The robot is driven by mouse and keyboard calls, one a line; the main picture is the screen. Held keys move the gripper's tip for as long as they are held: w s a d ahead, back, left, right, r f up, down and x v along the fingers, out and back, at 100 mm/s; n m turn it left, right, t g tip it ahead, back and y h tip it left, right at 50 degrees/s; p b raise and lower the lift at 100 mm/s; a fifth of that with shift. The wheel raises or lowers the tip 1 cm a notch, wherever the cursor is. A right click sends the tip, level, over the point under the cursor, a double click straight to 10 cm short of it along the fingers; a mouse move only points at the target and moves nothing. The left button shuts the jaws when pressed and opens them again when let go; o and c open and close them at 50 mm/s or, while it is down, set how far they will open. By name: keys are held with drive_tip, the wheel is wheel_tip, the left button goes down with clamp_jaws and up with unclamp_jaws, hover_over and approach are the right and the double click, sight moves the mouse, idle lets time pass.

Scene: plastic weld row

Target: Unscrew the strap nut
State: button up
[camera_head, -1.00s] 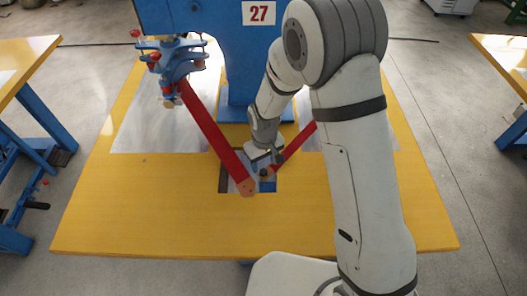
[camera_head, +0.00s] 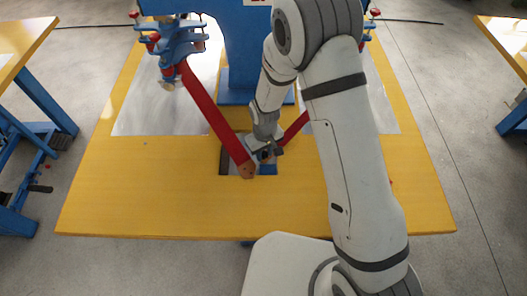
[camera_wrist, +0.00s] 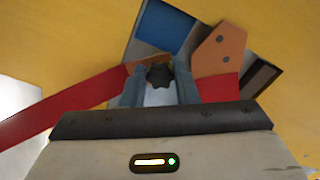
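The strap nut, a small black lobed knob (camera_wrist: 160,76), shows in the wrist view between the two blue-grey fingers of my gripper (camera_wrist: 160,88). The fingers stand on either side of it, apart, with what looks like a thin gap; contact is hard to tell. A pale patch lies just below the knob. Two red straps meet here: the left one (camera_head: 212,112) ends in a brown tip (camera_wrist: 218,50), and the other (camera_wrist: 65,105) ends near the knob. In the head view my gripper (camera_head: 266,147) is over the strap ends and mostly hides the nut.
A blue and grey plate (camera_wrist: 168,27) lies under the strap ends on the yellow table (camera_head: 150,190). A blue machine column (camera_head: 235,55) stands behind, with a blue clamp head (camera_head: 180,45) at left. The table front is clear.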

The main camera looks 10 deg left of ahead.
drive_tip(key=c, duration=0.5)
drive_tip(key=n+b, duration=0.1)
drive_tip(key=n, duration=0.3)
drive_tip(key=shift+f+b, duration=0.1)
drive_tip(key=shift+b, duration=0.2)
drive_tip(key=n+b, duration=0.1)
drive_tip(key=n, duration=0.4)
drive_tip(key=shift+w+n, duration=0.15)
drive_tip(key=shift+n, duration=0.15)
drive_tip(key=n+b, duration=0.1)
drive_tip(key=n, duration=0.4)
drive_tip(key=shift+b, duration=0.3)
drive_tip(key=n, duration=0.5)
drive_tip(key=shift+w+r+b, duration=0.1)
drive_tip(key=shift+r+b, duration=0.1)
drive_tip(key=shift+b, duration=0.2)
drive_tip(key=o, duration=0.9)
drive_tip(key=shift+o, duration=0.2)
